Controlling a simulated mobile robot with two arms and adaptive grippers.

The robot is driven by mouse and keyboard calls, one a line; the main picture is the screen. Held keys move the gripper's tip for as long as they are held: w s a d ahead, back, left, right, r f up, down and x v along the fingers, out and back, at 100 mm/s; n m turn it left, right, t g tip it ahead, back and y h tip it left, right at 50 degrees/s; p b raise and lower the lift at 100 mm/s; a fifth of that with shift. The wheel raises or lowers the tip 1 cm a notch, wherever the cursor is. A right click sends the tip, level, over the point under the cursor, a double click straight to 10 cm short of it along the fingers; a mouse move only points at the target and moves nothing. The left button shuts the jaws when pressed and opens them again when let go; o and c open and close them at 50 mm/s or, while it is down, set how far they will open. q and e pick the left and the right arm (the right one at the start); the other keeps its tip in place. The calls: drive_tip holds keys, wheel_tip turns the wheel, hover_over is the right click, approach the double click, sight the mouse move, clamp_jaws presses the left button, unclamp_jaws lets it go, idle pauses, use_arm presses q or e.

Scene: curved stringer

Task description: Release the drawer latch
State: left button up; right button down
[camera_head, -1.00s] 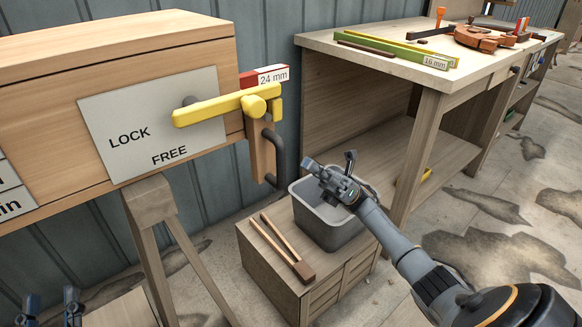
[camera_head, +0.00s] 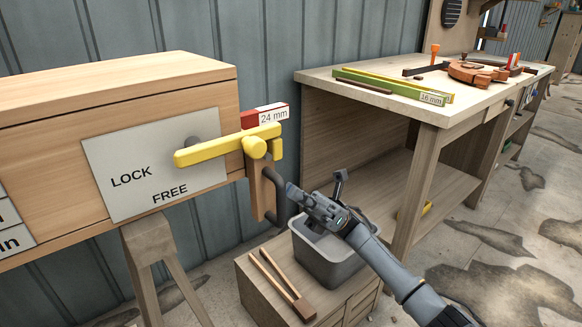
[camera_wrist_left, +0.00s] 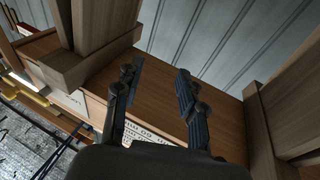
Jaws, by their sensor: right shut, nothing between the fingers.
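The yellow latch handle (camera_head: 215,147) lies nearly level across a white plate (camera_head: 155,165) marked LOCK above FREE, on the end of a wooden drawer cabinet (camera_head: 100,90). Its free end points left, beside LOCK. A wooden block with a dark grey hooked bar (camera_head: 272,190) hangs below its right end. My right gripper (camera_head: 312,192) is shut and empty, just right of the bar and in front of the grey bin; I cannot tell the gap to the bar. My left gripper (camera_wrist_left: 157,78) is open and empty in the left wrist view, over a wooden surface.
A grey bin (camera_head: 325,262) stands on a low wooden cabinet (camera_head: 262,283) with wooden sticks (camera_head: 285,285) beside it. A red-and-white 24 mm block (camera_head: 272,116) is behind the latch. A workbench (camera_head: 325,78) with several tools is at the right. A corrugated wall is behind.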

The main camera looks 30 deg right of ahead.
sight(283, 158)
use_arm(q)
drive_tip(key=shift+w+f+g, duration=0.1)
drive_tip(key=shift+f+g, duration=0.3)
drive_tip(key=shift+f, duration=0.25)
use_arm(e)
drive_tip(key=shift+t, duration=0.3)
drive_tip(key=shift+a+r, duration=0.2)
drive_tip(key=shift+r, duration=0.7)
drive_tip(key=shift+a+r, duration=0.25)
drive_tip(key=shift+r, duration=0.6)
drive_tip(key=shift+a+r, duration=0.2)
drive_tip(key=shift+r, duration=0.7)
use_arm(q)
drive_tip(key=shift+d, duration=0.2)
use_arm(e)
drive_tip(key=shift+d+r+h, duration=0.3)
drive_tip(key=shift+r, duration=0.2)
drive_tip(key=shift+r, duration=0.1)
